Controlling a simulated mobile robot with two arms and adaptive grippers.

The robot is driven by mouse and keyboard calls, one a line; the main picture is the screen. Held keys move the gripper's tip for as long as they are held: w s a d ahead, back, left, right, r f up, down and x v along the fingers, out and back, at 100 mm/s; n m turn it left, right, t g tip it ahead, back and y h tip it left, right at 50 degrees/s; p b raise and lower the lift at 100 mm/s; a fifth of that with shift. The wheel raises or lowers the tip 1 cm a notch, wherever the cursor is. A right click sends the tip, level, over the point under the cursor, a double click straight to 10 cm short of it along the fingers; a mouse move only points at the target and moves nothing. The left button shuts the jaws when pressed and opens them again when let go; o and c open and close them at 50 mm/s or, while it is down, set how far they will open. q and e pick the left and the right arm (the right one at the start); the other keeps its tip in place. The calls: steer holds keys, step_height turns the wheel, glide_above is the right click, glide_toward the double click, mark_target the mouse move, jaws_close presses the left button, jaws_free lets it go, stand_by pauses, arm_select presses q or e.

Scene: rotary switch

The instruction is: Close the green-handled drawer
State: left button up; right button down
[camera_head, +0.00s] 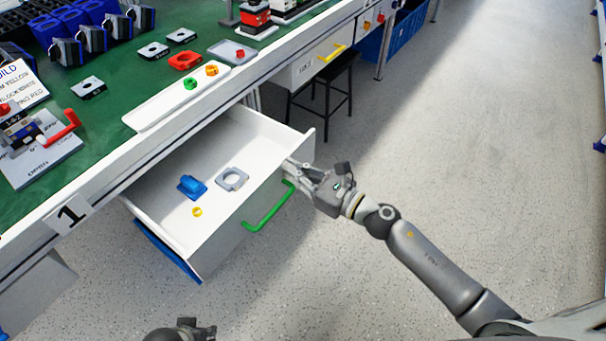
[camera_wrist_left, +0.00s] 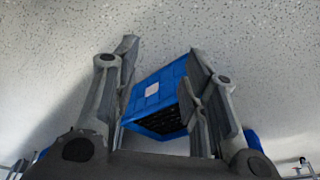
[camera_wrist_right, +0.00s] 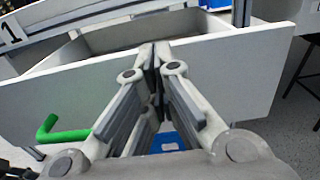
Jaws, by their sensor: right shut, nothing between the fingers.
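The white drawer (camera_head: 278,185) with the green handle (camera_head: 268,207) stands pulled out from under the workbench. In it lie a blue part (camera_head: 191,186), a grey square ring (camera_head: 232,179) and a small yellow ring (camera_head: 197,212). My right gripper (camera_head: 291,166) is shut and empty, its fingertips at the drawer front, on the far side of the handle. In the right wrist view the closed fingers (camera_wrist_right: 156,52) point at the front panel (camera_wrist_right: 235,72), with the green handle (camera_wrist_right: 62,134) to their left. I cannot tell whether they touch it. My left gripper (camera_wrist_left: 160,75) is open and empty, low over the floor.
The green-topped workbench (camera_head: 115,120) carries a white tray (camera_head: 165,108) with small rings, and blue bins (camera_head: 85,38). A second drawer with a yellow handle (camera_head: 331,53) and a black stool (camera_head: 335,88) are farther along. The floor at right is clear.

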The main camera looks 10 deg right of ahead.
steer(key=x, duration=0.6)
steer(key=shift+w+a, duration=0.2)
steer(key=shift+a, duration=0.05)
steer(key=b+x, duration=0.1)
steer(key=x, duration=0.5)
steer(key=shift+f, duration=0.1)
steer(key=b+x, duration=0.2)
steer(key=x, duration=0.3)
steer(key=shift+w+a, duration=0.15)
steer(key=shift+a, duration=0.1)
arm_select(q)
steer(key=w+v, duration=0.1)
steer(key=v, duration=1)
steer(key=shift+w+a+r+t, duration=0.15)
steer(key=shift+r+t, duration=0.15)
steer(key=shift+r, duration=0.1)
arm_select(e)
steer(key=shift+w+a, duration=0.3)
